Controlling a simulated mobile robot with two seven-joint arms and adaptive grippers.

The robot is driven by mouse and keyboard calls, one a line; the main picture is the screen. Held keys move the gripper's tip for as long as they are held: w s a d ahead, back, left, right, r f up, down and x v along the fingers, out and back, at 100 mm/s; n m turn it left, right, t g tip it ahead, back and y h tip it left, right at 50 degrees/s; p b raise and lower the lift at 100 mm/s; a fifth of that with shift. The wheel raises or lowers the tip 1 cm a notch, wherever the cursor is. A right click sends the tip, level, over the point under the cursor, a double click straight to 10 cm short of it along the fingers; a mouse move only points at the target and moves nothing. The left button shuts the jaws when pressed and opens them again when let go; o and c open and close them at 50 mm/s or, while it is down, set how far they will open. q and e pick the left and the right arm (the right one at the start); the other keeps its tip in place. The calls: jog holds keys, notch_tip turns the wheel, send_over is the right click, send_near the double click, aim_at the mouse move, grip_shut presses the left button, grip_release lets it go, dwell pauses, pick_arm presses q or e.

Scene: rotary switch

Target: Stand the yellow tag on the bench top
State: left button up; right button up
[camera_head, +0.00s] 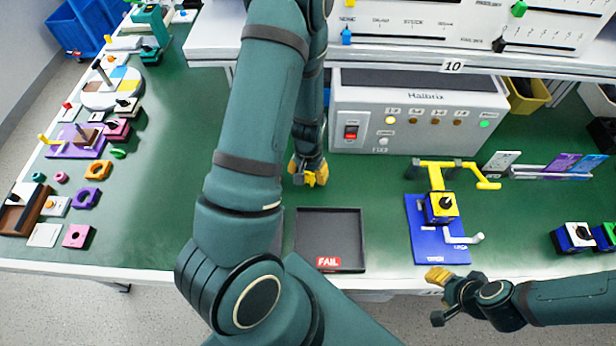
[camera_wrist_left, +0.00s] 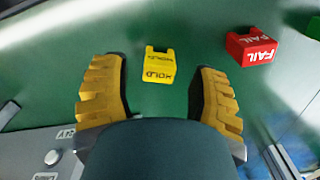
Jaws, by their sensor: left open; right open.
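The yellow tag (camera_wrist_left: 158,65), marked HOLD, shows in the left wrist view above the green bench top, between and a little beyond my fingertips. It has a notched upper edge. I cannot tell whether it touches the bench or how it is tilted. My left gripper (camera_wrist_left: 160,95) is open, with a gap on both sides of the tag. In the head view my left gripper (camera_head: 308,172) is low over the bench, left of the grey box; the tag cannot be told clearly from its yellow fingers there. My right gripper (camera_head: 438,297) is open and empty at the bench's front edge.
A red FAIL tag (camera_wrist_left: 251,47) is beside the yellow one. A black tray (camera_head: 300,225) with a FAIL label is in front of my left gripper. The grey box (camera_head: 415,140) is behind and right. A blue stand (camera_head: 425,240) with yellow parts is farther right.

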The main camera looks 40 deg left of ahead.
aim_at(308, 177)
pick_arm(q)
notch_tip(308, 177, up, 8)
jog(key=p, duration=0.2)
jog(key=shift+m+t+h, duration=0.5)
jog(key=shift+m+h, duration=0.2)
jog(key=shift+h, duration=0.1)
jog(key=d+f, duration=0.2)
jog(key=d, duration=0.2)
jog(key=d+f, duration=0.2)
jog(key=d, duration=0.2)
jog(key=d+f, duration=0.2)
jog(key=d, duration=0.1)
jog(key=shift+s+d, duration=0.15)
jog(key=shift+d, duration=0.25)
jog(key=d, duration=0.3)
jog(key=s+d+f+h, duration=0.1)
jog(key=d, duration=0.3)
jog(key=s+d+t+h, duration=0.1)
jog(key=d, duration=0.3)
jog(key=shift+d+f, duration=0.15)
jog(key=shift+f, duration=0.2)
jog(key=shift+d, duration=0.1)
